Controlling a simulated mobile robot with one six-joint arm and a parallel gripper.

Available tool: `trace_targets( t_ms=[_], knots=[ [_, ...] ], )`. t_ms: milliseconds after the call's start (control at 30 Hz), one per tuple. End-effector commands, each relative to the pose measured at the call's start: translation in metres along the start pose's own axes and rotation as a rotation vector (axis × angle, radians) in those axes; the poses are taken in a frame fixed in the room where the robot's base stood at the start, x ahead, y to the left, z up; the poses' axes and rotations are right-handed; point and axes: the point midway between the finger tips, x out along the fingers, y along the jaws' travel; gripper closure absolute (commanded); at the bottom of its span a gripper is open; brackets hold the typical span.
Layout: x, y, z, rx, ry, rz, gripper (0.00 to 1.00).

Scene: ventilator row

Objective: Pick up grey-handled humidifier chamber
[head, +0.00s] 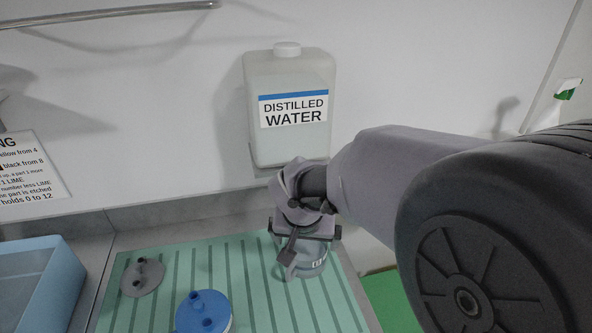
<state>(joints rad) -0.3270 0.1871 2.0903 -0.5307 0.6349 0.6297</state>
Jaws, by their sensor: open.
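A clear, bluish humidifier chamber (317,268) stands on the green ribbed mat (255,304), right of centre in the head view. A small mark shows on its side. My gripper (304,247) is directly over it and hides its top. The jaws are open. A grey piece slants down in front of the chamber; I cannot tell whether it is the chamber's handle or a gripper finger. Whether the jaws touch the chamber is hidden.
A grey lid-like disc with ports (141,278) and a blue one (203,313) lie on the mat to the left. A blue tray (66,290) stands at far left. A distilled water jug (290,105) is on the wall behind. A sign (32,170) hangs left.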

Motion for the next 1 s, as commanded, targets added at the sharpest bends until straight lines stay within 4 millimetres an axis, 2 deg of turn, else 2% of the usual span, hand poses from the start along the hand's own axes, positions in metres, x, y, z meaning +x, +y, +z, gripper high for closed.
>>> trace_targets(
  t_ms=[33, 133, 367, 600, 800, 867, 1000],
  knots=[
    [0.020, 0.000, 0.003, 0.000, -0.002, 0.001, 0.00],
    [0.044, 0.001, 0.002, 0.001, -0.002, 0.001, 0.00],
    [0.067, 0.000, 0.000, 0.001, 0.000, -0.001, 0.00],
    [0.111, -0.002, -0.002, 0.003, -0.002, 0.000, 0.00],
    [0.111, -0.002, -0.003, 0.002, 0.000, -0.001, 0.00],
    [0.111, -0.002, -0.003, 0.002, 0.000, -0.001, 0.10],
    [0.111, -0.002, -0.003, 0.002, 0.000, -0.001, 0.37]
  ],
)
